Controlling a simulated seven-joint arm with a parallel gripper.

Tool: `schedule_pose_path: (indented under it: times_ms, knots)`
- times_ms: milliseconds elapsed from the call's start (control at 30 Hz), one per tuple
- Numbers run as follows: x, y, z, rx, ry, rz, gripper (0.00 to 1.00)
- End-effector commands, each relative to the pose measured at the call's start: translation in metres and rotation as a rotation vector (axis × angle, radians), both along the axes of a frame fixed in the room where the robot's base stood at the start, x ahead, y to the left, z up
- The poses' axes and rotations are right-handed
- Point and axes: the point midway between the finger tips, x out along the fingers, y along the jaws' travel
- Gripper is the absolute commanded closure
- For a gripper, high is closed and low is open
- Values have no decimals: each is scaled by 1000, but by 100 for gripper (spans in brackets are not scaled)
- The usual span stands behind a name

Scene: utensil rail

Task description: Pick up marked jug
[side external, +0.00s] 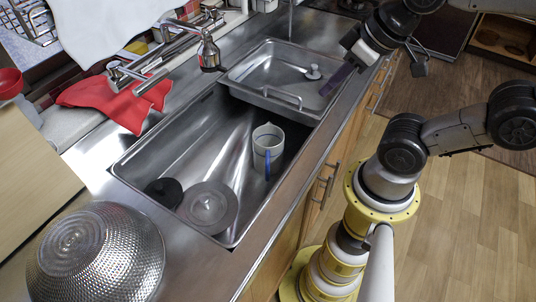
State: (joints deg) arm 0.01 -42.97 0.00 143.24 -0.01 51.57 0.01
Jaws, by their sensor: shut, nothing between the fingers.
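The marked jug (262,141), pale with a blue stripe down its near side, stands upright in the right part of the sink basin, close to the inset tray. My gripper (330,88) is at the upper right, over the inset metal tray and above and to the right of the jug. It is clear of the jug. Its dark fingers look closed together and hold nothing. The jug's base is low in the basin.
The sink basin (222,120) also holds a grey round lid (209,207) and a black round piece (164,192). The metal tray (262,66) contains a small white-handled utensil. A dimpled metal bowl (95,255) sits front left.

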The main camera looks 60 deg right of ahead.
Motion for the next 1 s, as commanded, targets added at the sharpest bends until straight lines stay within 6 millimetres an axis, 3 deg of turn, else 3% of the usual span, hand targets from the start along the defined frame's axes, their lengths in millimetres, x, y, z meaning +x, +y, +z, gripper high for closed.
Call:
schedule_pose_path:
  times_ms: [467, 533, 700, 1000]
  knots:
    - [0, 0, 0, 0, 0, 0, 100]
    - [0, 0, 0, 0, 0, 0, 93]
    - [0, 0, 0, 0, 0, 0, 62]
    - [1, 0, 0, 2, 2, -4, 62]
